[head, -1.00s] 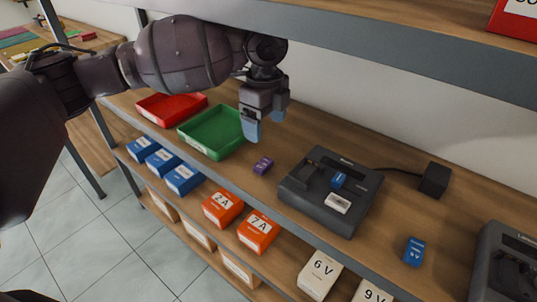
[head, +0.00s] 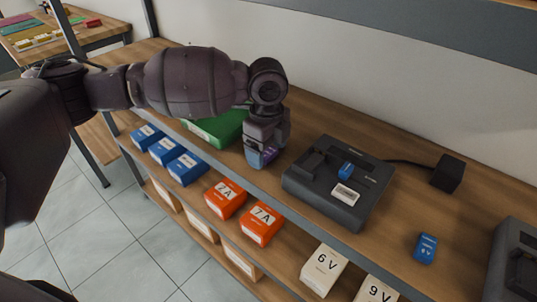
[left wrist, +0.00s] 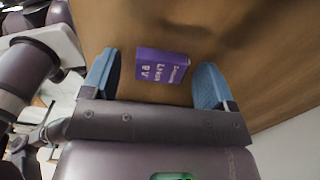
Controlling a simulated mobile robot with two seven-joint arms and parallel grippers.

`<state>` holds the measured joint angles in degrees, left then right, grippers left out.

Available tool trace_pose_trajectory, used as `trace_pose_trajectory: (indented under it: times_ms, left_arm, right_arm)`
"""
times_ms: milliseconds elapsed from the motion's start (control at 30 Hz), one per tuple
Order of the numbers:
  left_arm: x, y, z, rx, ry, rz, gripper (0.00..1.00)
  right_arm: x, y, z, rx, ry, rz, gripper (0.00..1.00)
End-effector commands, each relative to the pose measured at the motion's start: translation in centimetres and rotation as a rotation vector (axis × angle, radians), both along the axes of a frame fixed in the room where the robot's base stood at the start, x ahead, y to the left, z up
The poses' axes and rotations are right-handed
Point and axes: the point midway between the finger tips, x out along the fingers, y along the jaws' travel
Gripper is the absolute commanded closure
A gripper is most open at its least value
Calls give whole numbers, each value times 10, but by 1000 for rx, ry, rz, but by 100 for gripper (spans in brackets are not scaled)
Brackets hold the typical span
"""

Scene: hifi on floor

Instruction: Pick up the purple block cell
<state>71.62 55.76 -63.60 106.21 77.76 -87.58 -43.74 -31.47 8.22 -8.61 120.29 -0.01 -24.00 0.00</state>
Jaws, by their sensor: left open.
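The purple block cell (left wrist: 162,66) lies on the wooden shelf and shows white lettering in the left wrist view. In the head view only a part of the purple block cell (head: 270,154) shows, at the fingers. My left gripper (left wrist: 156,85) is open, with one blue fingertip on each side of the cell and a gap beside each. In the head view my left gripper (head: 262,160) points down over the cell and hides most of it. My right gripper is not in view.
A dark charger (head: 325,210) with a blue cell and a white label stands just right of my gripper. A green tray (head: 222,130) is close on the left. Another blue cell (head: 425,248) and a black adapter (head: 447,173) are farther right. Labelled boxes (head: 262,224) fill the lower shelf.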

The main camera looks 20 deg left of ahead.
Motion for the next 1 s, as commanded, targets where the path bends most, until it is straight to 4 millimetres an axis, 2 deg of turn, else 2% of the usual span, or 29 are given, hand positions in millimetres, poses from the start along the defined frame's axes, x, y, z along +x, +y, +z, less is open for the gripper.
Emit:
trace_pose_trajectory:
  times_ms: [233,600,867,1000]
  left_arm:
    - [0,0,-2,-1,-2,0,20]
    - [0,0,-2,-1,-2,0,74]
    - [0,-1,0,-1,-3,0,74]
    - [1,-1,17,-1,-6,0,74]
  right_arm:
    - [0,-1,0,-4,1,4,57]
    - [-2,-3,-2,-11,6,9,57]
    - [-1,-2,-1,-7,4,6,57]
    - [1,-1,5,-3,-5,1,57]
